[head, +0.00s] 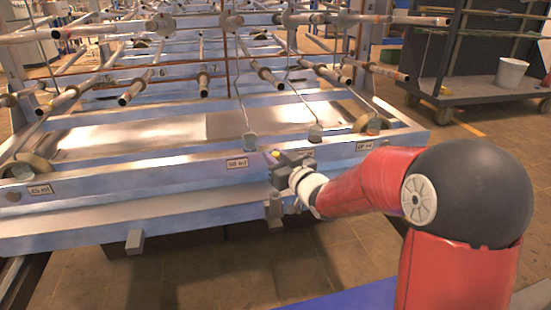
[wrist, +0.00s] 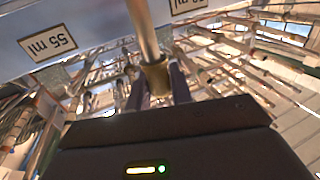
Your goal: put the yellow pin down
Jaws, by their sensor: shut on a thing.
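My gripper (head: 283,163) is at the front rail of the large metal frame, between two white labels. It is shut on the yellow pin, of which only a small yellow bit (head: 275,154) shows at the fingertips in the head view. In the wrist view a slim metal rod with a brass-coloured collar (wrist: 157,77) stands between the dark fingers of my gripper (wrist: 157,92). The rod runs up out of the top of the picture. The pin's lower end is hidden behind the gripper body. I cannot tell whether the pin touches the rail.
The blue-grey frame (head: 75,196) carries several pipes and thin upright rods behind the gripper. A label (wrist: 47,43) reading "55 ml" is close by in the wrist view. A cart with a white bucket (head: 512,73) stands at the back right.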

